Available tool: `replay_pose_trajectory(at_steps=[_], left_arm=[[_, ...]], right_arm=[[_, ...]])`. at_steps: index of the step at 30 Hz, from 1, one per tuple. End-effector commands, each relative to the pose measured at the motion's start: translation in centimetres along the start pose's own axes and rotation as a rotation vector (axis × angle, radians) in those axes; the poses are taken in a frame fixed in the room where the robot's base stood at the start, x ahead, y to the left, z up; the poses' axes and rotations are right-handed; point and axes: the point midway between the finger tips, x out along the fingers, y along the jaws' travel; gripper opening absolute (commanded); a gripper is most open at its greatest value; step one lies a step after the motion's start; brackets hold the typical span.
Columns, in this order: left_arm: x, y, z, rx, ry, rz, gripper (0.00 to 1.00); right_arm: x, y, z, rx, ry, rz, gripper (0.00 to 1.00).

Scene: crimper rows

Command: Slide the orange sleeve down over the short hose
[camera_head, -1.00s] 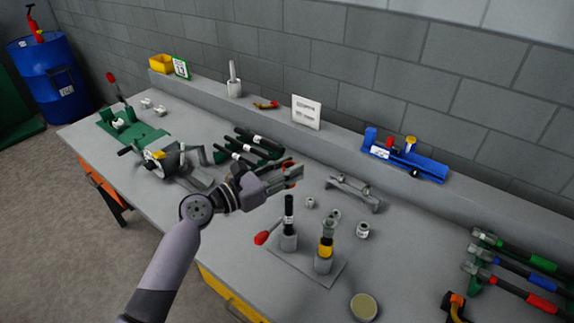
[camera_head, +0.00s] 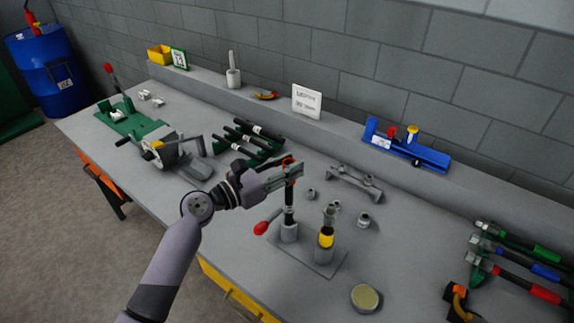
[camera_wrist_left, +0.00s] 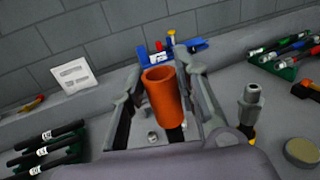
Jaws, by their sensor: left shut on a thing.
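My left gripper (camera_head: 292,172) is shut on the orange sleeve (camera_wrist_left: 164,98), an open-ended tube held upright between its fingers. In the head view, only slivers of the sleeve show around the fingers. The short hose (camera_head: 289,214) is black with a pale band and stands upright in a grey holder (camera_head: 289,232). The sleeve is directly above or at the hose's top. In the wrist view, the dark hose (camera_wrist_left: 175,134) shows just below the sleeve. The fingers hide the hose's top, so I cannot tell whether the sleeve is around it. My right gripper is out of view.
A second holder with a yellow-banded fitting (camera_head: 326,238) stands close to the right. A red-tipped lever (camera_head: 261,228) sticks out left of the hose. Small grey fittings (camera_head: 363,219) and a grey bracket (camera_head: 354,184) lie behind. A round tin (camera_head: 365,298) is at front right.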

Motion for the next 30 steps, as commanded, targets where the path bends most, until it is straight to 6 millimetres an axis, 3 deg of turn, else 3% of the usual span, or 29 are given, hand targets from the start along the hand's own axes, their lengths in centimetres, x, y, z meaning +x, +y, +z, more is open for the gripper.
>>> replay_pose_trajectory(at_steps=[30], left_arm=[[-0.02, -0.02, 0.11, 0.000, -0.001, -0.004, 0.10]], right_arm=[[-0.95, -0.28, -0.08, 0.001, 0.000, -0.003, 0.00]])
